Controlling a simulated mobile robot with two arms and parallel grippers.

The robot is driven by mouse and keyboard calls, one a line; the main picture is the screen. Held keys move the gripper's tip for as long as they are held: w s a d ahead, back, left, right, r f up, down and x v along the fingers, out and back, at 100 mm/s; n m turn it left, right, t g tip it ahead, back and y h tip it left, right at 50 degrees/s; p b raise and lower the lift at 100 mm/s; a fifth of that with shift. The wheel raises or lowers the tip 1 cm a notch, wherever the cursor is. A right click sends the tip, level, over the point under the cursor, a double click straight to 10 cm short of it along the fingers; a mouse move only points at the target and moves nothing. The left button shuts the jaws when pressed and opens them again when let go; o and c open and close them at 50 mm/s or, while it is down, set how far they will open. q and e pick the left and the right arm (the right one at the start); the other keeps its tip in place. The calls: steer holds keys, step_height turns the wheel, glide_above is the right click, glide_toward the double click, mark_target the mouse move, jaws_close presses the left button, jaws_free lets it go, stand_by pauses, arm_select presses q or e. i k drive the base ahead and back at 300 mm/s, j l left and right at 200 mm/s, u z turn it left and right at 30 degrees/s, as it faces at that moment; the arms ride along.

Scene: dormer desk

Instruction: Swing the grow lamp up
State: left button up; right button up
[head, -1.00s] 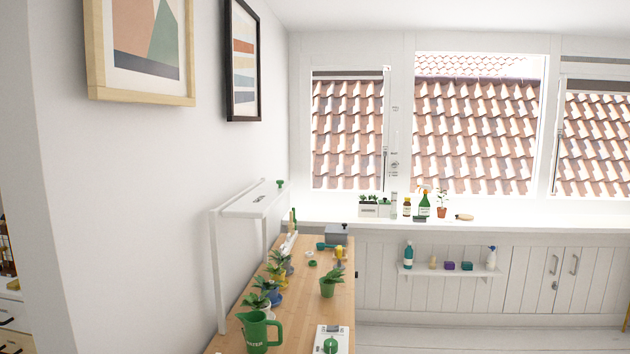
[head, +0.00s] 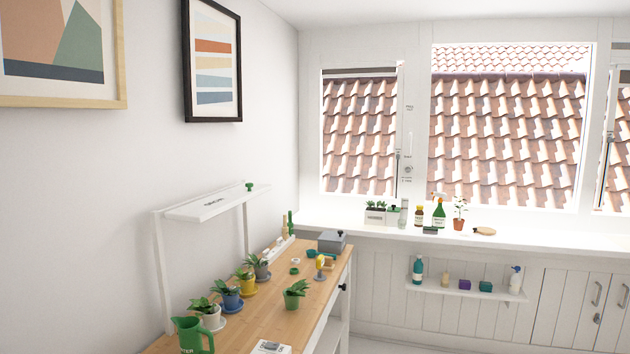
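The grow lamp (head: 215,203) is a white flat panel on a white upright frame at the left of the wooden desk, against the wall. Its panel is about level, above a row of potted plants. A small green knob (head: 249,187) stands on the panel's far right end. Neither of my grippers is in the head view.
The wooden desk (head: 262,312) holds potted plants, a green watering jug (head: 193,336), a grey box (head: 333,241) and a single plant pot (head: 295,294) nearer the right edge. A white sill (head: 400,232) with bottles runs under the windows. Open floor lies right of the desk.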

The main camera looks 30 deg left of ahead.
mark_target(199, 211)
steer(key=i+l+u, duration=0.15)
steer(key=i, duration=0.3)
steer(key=i+l+u, duration=0.15)
steer(key=i, duration=0.3)
steer(key=i+l+u, duration=0.15)
steer(key=i+l, duration=0.2)
steer(key=i, duration=0.1)
